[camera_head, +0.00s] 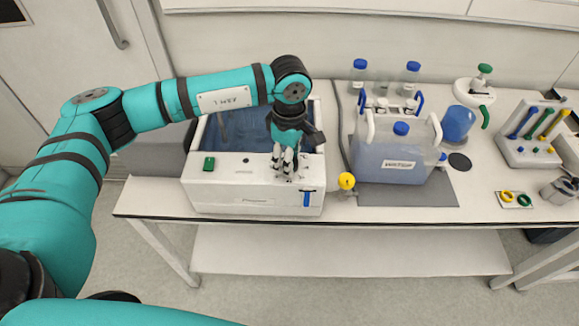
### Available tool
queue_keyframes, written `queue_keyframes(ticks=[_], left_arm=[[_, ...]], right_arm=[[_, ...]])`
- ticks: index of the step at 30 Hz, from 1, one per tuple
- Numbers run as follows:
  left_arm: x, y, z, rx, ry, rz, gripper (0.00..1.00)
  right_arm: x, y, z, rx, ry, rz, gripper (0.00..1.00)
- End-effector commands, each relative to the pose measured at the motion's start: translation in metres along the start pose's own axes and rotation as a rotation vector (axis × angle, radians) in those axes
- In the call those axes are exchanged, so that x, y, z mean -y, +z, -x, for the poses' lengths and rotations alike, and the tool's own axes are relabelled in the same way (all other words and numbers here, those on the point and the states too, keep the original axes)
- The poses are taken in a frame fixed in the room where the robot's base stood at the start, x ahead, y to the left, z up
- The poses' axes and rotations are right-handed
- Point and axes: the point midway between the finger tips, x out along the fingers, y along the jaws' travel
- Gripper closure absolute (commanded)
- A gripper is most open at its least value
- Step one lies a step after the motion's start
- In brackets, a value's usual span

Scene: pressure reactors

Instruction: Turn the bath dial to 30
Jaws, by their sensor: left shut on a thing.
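The white bath (235,199) stands at the left end of the bench, with blue liquid inside its open top. A green switch (209,163) is at the left of its front panel and a blue handle (307,198) is at the lower right. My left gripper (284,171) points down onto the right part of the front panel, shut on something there. The bath dial is hidden by the fingers, and its setting cannot be read. My right gripper is not in view.
On the white bench (150,196), right of the bath, are a yellow knob (346,181) and a blue-filled container (392,160) on a grey mat. Bottles (359,72), a white vessel (474,92) and a tool rack (534,131) stand farther right and back.

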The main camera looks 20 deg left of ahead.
Motion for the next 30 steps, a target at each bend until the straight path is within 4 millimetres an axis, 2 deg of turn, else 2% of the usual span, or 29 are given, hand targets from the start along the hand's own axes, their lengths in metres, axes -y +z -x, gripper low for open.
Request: queue_keyframes(ticks=[1,3,12,21,30], left_arm=[[-0.001,0.0,-0.004,0.0,0.006,0.042,0.93],[-0.001,-0.001,-0.004,0.0,0.004,0.103,0.93],[-0.001,0.0,-0.001,0.001,0.004,0.313,0.93],[-0.001,0.0,0.001,0.001,0.004,0.416,0.93],[-0.001,0.0,0.002,0.001,0.003,0.437,0.93]], right_arm=[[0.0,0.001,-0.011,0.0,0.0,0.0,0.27],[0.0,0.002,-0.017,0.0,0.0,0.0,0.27],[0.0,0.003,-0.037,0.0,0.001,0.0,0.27],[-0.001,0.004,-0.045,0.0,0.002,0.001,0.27],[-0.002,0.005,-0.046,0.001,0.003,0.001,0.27]])
